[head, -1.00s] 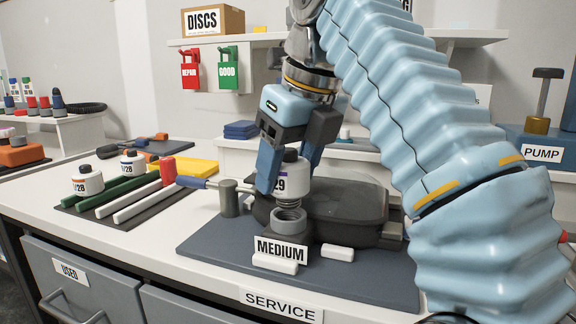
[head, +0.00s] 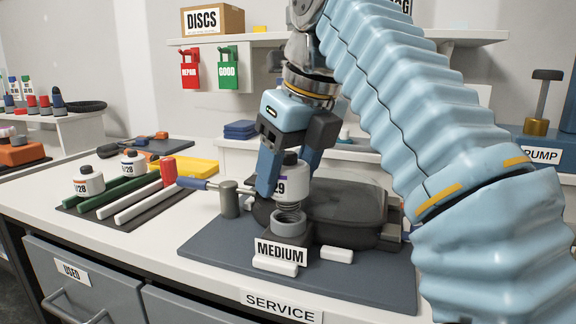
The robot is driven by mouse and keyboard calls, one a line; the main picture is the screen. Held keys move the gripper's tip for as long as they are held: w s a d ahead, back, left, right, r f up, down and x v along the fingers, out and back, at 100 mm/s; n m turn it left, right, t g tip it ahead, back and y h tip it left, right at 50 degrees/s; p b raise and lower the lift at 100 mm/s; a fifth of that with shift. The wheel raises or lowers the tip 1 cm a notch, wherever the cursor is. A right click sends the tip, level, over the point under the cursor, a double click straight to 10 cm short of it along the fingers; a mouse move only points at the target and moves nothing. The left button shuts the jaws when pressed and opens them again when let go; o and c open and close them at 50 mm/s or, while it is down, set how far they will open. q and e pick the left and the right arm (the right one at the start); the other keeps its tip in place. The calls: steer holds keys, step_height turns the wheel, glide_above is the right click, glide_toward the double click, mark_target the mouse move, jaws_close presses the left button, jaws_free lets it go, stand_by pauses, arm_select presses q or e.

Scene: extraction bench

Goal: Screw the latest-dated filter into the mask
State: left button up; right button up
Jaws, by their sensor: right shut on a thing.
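My right gripper (head: 290,180) points down and is shut on a white filter (head: 291,172) with a black top; its label ends in "29". The filter is upright, just above the threaded grey port (head: 289,220) of the dark mask (head: 345,205); I cannot tell if they touch. A "MEDIUM" sign (head: 280,253) stands in front of the port. Two other white filters, both marked "1/28", stand at the left: a nearer one (head: 89,181) and a farther one (head: 133,164). My left gripper is not in view.
The grey service mat (head: 370,280) lies under the mask. Green and white bars and a red cylinder (head: 168,170) lie near the filters. A pump (head: 541,115) stands at the right.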

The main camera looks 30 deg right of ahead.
steer(key=shift+p, duration=0.3)
stand_by(0.5)
steer(key=shift+f+b, duration=1)
steer(key=shift+f, duration=0.3)
steer(key=shift+r, duration=0.15)
steer(key=m+p, duration=0.1)
steer(key=m+h+p, duration=0.1)
steer(key=m+p, duration=0.2)
steer(key=m, duration=0.1)
steer(key=shift+r+h+p, duration=0.25)
steer(key=shift+h+p, duration=0.05)
steer(key=shift+h, duration=0.1)
steer(key=shift+f+m+p, duration=0.1)
steer(key=shift+m+p, duration=0.2)
steer(key=shift+m, duration=0.3)
steer(key=shift+d+f+m+h, duration=0.1)
steer(key=shift+f+m+h, duration=0.2)
steer(key=shift+m+h, duration=0.25)
steer(key=shift+m+g, duration=0.3)
steer(key=shift+m, duration=0.65)
